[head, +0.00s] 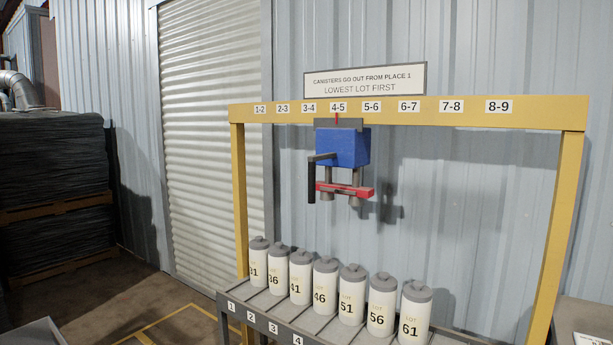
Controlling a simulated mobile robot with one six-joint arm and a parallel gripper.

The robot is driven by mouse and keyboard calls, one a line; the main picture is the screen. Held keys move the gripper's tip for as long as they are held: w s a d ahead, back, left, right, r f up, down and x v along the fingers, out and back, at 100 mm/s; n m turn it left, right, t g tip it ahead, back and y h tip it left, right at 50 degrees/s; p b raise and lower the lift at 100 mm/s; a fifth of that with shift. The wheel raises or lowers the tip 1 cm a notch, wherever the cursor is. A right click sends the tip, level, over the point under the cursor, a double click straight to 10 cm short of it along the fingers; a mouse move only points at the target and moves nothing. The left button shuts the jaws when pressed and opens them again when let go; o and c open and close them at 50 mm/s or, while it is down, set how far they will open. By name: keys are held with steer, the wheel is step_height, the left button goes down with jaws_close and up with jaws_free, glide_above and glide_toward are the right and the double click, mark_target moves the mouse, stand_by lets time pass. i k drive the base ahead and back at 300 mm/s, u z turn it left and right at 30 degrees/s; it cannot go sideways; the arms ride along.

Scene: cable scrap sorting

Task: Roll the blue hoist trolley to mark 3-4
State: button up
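The blue hoist trolley (342,148) hangs from the yellow overhead beam (545,112). Its red pointer stands at the mark 4-5 (339,107). The mark 3-4 (308,107) is the label just to the left of it. A dark upright handle (311,182) sticks out on the trolley's left side. A red bar (345,190) and grey cylindrical parts are below the blue box. The trolley hangs above the canisters, with nothing visible held under it. My gripper is not in view.
Several white canisters with grey lids, from lot 31 (258,268) to lot 61 (413,318), stand in a row on a grey rack (250,306). A sign (364,80) above the beam reads lowest lot first. Dark stacked bales (55,160) stand at left.

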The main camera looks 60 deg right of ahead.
mark_target(341, 143)
steer(key=z, duration=0.05)
steer(key=i, duration=1.05)
steer(key=z, duration=0.15)
